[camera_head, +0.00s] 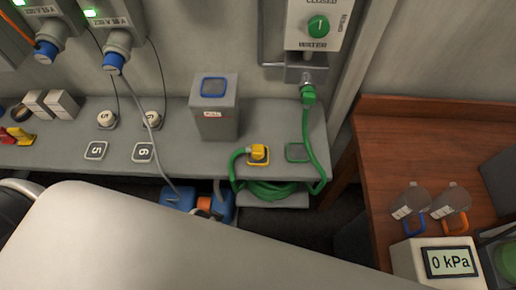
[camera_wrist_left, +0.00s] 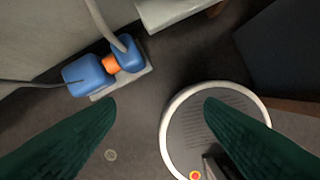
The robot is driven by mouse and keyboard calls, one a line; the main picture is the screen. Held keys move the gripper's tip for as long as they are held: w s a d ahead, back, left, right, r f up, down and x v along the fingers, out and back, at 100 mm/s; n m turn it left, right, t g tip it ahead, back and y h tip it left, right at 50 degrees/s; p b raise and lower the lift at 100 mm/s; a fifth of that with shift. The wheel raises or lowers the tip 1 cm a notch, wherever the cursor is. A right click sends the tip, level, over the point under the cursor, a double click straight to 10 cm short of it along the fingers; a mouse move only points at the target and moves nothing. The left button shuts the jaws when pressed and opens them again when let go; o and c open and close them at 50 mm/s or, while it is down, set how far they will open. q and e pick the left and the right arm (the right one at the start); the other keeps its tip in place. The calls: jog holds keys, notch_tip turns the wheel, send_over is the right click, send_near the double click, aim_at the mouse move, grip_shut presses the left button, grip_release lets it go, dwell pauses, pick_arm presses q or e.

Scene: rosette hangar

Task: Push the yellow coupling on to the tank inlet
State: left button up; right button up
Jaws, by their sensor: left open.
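The yellow coupling (camera_head: 258,152) sits on a yellow-outlined mark on the grey bench (camera_head: 180,172), at the end of a green hose (camera_head: 236,168). A grey box-shaped tank (camera_head: 214,120) with a blue-framed top and a small label stands to its left, apart from it; I cannot make out an inlet on it. The hose's green end (camera_head: 308,94) is on the water outlet below the green valve knob (camera_head: 318,26). My left gripper (camera_wrist_left: 160,100) is open and empty over the floor in the left wrist view, with no coupling there. My right gripper is out of view.
A blue and orange unit (camera_head: 208,204) stands on the floor below the bench; it also shows in the left wrist view (camera_wrist_left: 104,68). A wooden desk (camera_head: 400,135) with a 0 kPa gauge (camera_head: 450,262) is at right. My pale body part covers the lower foreground.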

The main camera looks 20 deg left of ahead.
pick_arm(q)
jog(key=w+d+r+h+p, duration=0.1)
jog(key=w+d+r, duration=0.1)
jog(key=r, duration=0.7)
jog(key=w+d+r+t, duration=0.1)
jog(key=w+d+r, duration=0.1)
jog(key=r, duration=0.7)
jog(key=w+d+r+h+p, duration=0.1)
jog(key=w+d+r, duration=0.1)
jog(key=r, duration=0.7)
jog(key=w+d+r+n+h, duration=0.1)
jog(key=w+d+r+n, duration=0.15)
jog(key=w+d, duration=0.3)
notch_tip(320, 180, up, 2)
jog(key=r+n+g+y, duration=0.1)
jog(key=n+g+y, duration=0.1)
jog(key=n+y, duration=0.25)
send_over(259, 149)
jog(key=s, duration=0.1)
jog(key=shift+s+d+f+n+h, duration=0.1)
jog(key=shift+d+f+n+h, duration=0.15)
jog(key=shift+n+h, duration=0.1)
jog(key=shift+f, duration=0.1)
jog(key=f, duration=0.4)
jog(key=f+p, duration=0.1)
jog(key=f, duration=0.1)
jog(key=shift+w+a+f, duration=0.15)
jog(key=shift+w+f, duration=0.15)
jog(key=shift+w, duration=0.05)
